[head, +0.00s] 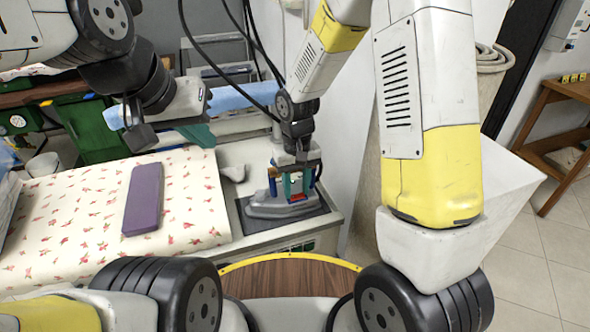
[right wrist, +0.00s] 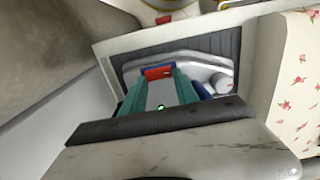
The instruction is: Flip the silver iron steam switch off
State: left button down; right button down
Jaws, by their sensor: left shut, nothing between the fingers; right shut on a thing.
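The silver iron (head: 268,208) rests on a dark mat (head: 250,224) at the right end of the ironing table. It has red and blue parts on its upper side. My right gripper (head: 297,190) comes down on it from above, its teal fingers closed on its upper part. In the right wrist view the silver iron (right wrist: 185,57) lies beyond the fingers (right wrist: 160,85), with a red part (right wrist: 157,72) near their tips and a small green light between them. I cannot make out the steam switch's position. My left gripper (head: 198,136) is shut and empty above the table's back edge.
A purple board (head: 143,198) lies on the flowered ironing cover (head: 70,220) left of the iron. Dark cables (head: 205,60) hang behind. A white wall panel (head: 342,115) stands close to the right of the iron. A wooden stool (head: 540,145) is far right.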

aim_at(296, 194)
jog(key=c, duration=0.9)
grip_release()
notch_tip(296, 194, up, 8)
jog(key=shift+f, duration=0.1)
jog(key=shift+s, duration=0.15)
